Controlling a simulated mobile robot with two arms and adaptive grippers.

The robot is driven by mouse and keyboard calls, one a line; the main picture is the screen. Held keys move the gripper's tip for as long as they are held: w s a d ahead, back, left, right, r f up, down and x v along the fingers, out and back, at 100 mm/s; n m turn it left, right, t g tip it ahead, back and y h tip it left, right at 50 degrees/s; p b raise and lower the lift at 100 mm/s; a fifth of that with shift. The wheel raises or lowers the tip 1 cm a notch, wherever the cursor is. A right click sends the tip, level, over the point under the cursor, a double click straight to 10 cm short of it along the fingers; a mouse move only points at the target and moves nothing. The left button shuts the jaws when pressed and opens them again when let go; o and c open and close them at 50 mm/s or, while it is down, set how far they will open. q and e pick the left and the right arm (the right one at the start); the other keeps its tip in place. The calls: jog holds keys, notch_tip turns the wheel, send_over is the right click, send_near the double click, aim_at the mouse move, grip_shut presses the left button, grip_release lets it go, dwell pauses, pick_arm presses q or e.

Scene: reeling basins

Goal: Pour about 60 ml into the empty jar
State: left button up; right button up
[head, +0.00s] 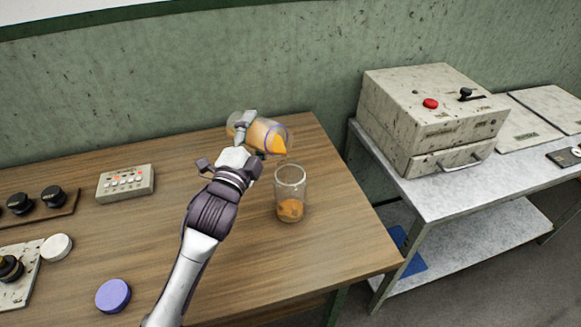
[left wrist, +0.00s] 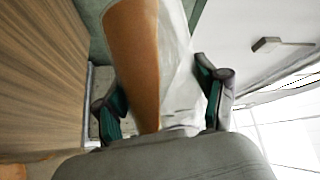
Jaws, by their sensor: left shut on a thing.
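My left gripper (head: 240,142) is shut on a clear jar (head: 262,134) of orange liquid. The jar is tipped almost onto its side above the table, mouth to the right, and orange shows at its mouth. In the left wrist view the held jar (left wrist: 140,60) lies between the two fingers, with orange-brown liquid along one side. A second clear jar (head: 291,187) stands upright and open on the table, below and just right of the held jar's mouth. It has a little orange liquid at its bottom. I cannot make out a falling stream. My right gripper is out of view.
On the wooden table (head: 345,240) are a purple lid (head: 113,296), a white lid (head: 57,247), a small control box (head: 126,183) and black knobs (head: 53,196) at left. A grey machine (head: 430,115) stands on a side table (head: 440,195) at right. The table is clear right of the standing jar.

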pick_arm(q)
jog(key=shift+s+d+r+m, duration=0.1)
jog(key=shift+d+r+m, duration=0.05)
jog(key=shift+r+m, duration=0.15)
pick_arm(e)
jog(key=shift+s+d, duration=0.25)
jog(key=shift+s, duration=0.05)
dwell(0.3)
pick_arm(q)
jog(key=shift+w+a+r+m+h, duration=0.2)
jog(key=shift+a+m+h, duration=0.1)
jog(key=shift+m, duration=0.1)
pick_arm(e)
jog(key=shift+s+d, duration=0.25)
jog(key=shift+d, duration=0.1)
